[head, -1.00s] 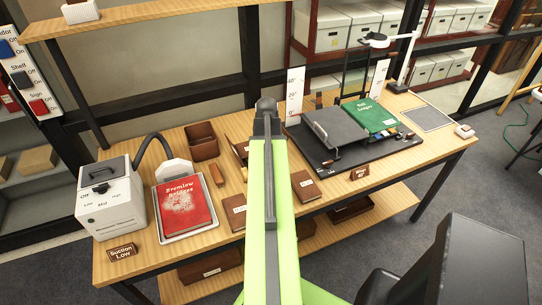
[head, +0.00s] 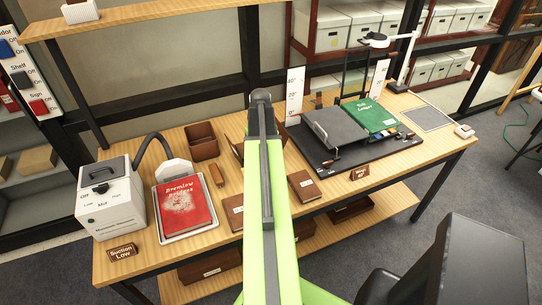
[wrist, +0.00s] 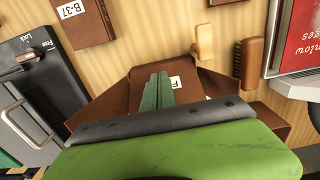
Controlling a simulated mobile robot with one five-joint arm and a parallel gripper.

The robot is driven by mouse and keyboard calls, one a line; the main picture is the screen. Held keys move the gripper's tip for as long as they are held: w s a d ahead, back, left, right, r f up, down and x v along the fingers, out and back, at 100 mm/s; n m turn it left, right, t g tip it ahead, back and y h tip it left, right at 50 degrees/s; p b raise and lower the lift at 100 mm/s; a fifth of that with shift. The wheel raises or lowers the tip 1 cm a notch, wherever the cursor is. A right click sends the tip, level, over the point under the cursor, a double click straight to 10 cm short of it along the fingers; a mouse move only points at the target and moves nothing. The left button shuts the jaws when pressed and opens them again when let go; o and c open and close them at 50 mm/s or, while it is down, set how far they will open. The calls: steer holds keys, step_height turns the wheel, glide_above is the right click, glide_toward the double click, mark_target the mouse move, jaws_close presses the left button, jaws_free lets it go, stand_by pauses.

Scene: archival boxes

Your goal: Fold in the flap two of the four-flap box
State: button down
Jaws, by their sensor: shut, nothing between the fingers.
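The four-flap box is a brown box on the wooden table, mostly hidden behind my arm in the head view, where one edge (head: 236,151) shows left of the arm. In the wrist view it lies under my gripper, with a brown flap on the left (wrist: 108,101) and one on the right (wrist: 217,86) spread outward. A white label with an "F" is partly visible on it. My gripper (wrist: 158,90) is shut, its two green fingers together over the box's middle, with nothing between them. I cannot tell whether they touch the box. My gripper's body hides the near part of the box.
A wooden-handled tool (wrist: 250,62) and a pale one (wrist: 204,42) lie beyond the box. A red book (head: 184,202) on a tray and a white suction unit (head: 110,200) stand left. A black stand with a green ledger (head: 371,116) is right.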

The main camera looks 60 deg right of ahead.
step_height(320, 180, up, 10)
steer(key=s+a+p, duration=0.1)
steer(key=s+p, duration=0.1)
steer(key=p, duration=0.8)
steer(key=shift+s+a, duration=0.25)
steer(key=shift+a, duration=0.15)
steer(key=w+a+f+n+b, duration=0.1)
steer(key=w+a+n, duration=0.1)
steer(key=w+a, duration=0.9)
steer(key=w+a+f+n+b, duration=0.2)
steer(key=w+a, duration=0.4)
steer(key=a, duration=0.9)
steer(key=w+a+f+n+b, duration=0.1)
steer(key=w+a+n, duration=0.1)
steer(key=a, duration=2.3)
steer(key=shift+w+a+f+n+b, duration=0.2)
steer(key=shift+f+n+b, duration=0.1)
steer(key=shift+n, duration=0.4)
